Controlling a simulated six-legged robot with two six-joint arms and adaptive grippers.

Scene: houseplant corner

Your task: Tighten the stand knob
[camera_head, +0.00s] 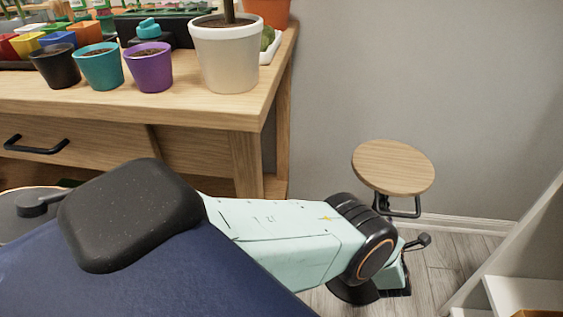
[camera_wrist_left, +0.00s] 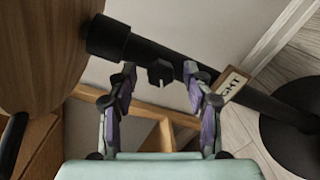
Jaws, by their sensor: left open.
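The stand has a round wooden top (camera_head: 393,167); my left arm hides most of its pole in the head view. In the left wrist view the wooden top (camera_wrist_left: 45,50) is at upper left, and the black pole (camera_wrist_left: 262,103) runs diagonally to a dark round base (camera_wrist_left: 292,140). A small black stand knob (camera_wrist_left: 160,72) sticks out from the pole. My left gripper (camera_wrist_left: 157,80) is open, its two fingers either side of the knob in this view. I see no clear contact. My right gripper is in neither view.
A tag (camera_wrist_left: 232,83) with partly readable letters "GHT" is beside the pole. A wooden bench (camera_head: 190,108) at left holds several pots, including a large white one (camera_head: 226,55). A white shelf unit (camera_head: 520,293) stands at lower right. Grey wall and floor show around the stand.

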